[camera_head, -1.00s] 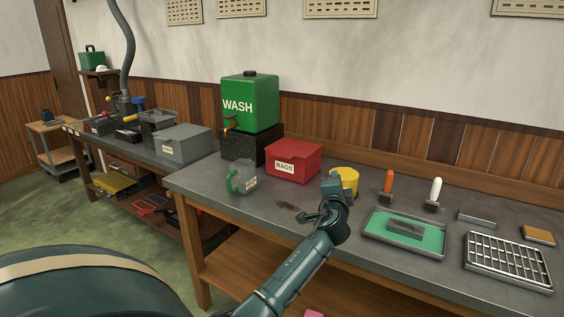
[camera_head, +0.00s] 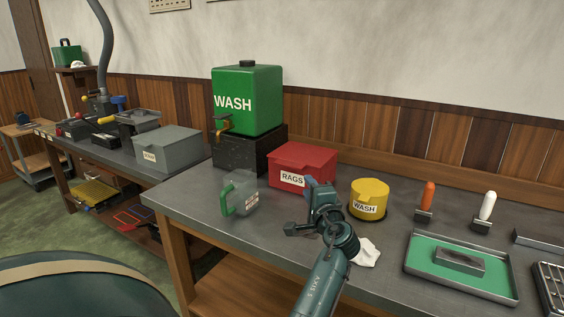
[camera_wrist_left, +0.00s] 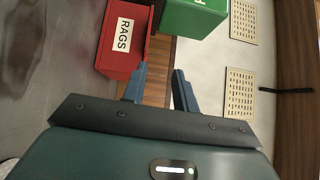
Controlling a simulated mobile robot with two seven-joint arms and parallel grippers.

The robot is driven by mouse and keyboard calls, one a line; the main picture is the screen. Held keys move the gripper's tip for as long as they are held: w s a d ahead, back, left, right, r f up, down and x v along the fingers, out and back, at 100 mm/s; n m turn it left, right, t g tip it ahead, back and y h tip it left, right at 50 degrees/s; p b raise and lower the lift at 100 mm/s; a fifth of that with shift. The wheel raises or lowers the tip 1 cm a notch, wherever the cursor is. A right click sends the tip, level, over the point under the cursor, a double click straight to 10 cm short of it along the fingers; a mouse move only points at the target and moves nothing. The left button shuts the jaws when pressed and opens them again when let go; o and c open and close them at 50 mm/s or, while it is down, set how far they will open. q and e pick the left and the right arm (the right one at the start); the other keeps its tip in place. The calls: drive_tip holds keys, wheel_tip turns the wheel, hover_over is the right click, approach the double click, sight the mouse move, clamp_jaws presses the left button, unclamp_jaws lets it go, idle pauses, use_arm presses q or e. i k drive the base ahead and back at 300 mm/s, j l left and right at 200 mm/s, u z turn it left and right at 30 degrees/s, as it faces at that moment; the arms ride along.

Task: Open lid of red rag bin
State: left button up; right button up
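The red rag bin (camera_head: 312,174), labelled RAGS, stands on the grey workbench with its lid (camera_head: 305,153) down. It also shows in the left wrist view (camera_wrist_left: 120,60), turned sideways, at the upper left beyond the fingers. My left gripper (camera_head: 300,205) is in front of the bin, near its front right side, and apart from it. In the left wrist view my gripper's two blue fingers (camera_wrist_left: 158,82) are spread with nothing between them. The arm hides the bin's lower right front in the head view. My right gripper is not in view.
A green WASH tank (camera_head: 247,105) on a black stand is behind-left of the bin. A clear jug (camera_head: 243,197) with a green handle stands at front left. A green-lined tray (camera_head: 420,266) lies farther right.

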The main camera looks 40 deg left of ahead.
sight(295, 156)
drive_tip(key=i+j, duration=0.1)
drive_tip(key=j, duration=0.3)
drive_tip(key=i+j, duration=0.15)
drive_tip(key=j, duration=0.25)
drive_tip(key=i+j, duration=0.1)
drive_tip(key=j, duration=0.25)
